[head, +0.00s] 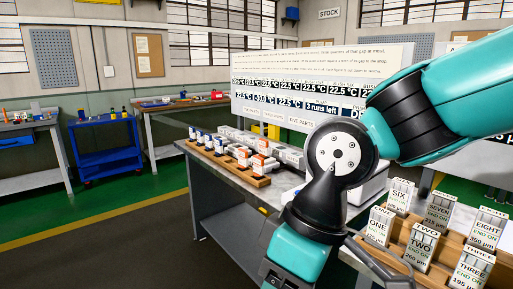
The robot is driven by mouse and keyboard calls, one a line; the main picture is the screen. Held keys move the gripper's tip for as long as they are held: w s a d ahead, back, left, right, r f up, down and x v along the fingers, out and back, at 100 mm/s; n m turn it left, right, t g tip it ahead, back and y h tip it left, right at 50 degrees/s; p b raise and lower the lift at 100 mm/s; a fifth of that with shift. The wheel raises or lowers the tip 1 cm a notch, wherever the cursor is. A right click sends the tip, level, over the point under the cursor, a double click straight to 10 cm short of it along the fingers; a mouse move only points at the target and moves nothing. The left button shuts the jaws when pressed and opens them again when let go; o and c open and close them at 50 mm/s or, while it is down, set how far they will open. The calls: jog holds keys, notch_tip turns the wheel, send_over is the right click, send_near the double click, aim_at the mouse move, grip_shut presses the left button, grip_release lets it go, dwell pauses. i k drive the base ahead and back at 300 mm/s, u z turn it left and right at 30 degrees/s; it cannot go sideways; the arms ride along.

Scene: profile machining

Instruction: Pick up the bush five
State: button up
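I cannot pick out bush five in the head view. The legible ones are ONE (379,226), TWO (421,246), THREE (471,268), SIX (399,196), SEVEN (438,212) and EIGHT (486,229). No block reading FIVE shows. My teal and black arm crosses the right half and hides part of the bench and the rack's left side. My gripper's fingertips do not show.
The grey bench (224,168) carries wooden trays (233,168) of small blue-, white- and orange-marked parts. A white board (317,75) stands behind it. A blue cart (103,153) and side tables are at the left. The floor (110,225) at lower left is clear.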

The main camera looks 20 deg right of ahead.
aim_at(264, 146)
jog(key=u, duration=0.3)
jog(key=i, duration=1.25)
jog(key=u, duration=0.6)
jog(key=i, duration=0.95)
jog(key=z, duration=0.9)
jog(key=i, duration=1)
jog(key=z, duration=0.9)
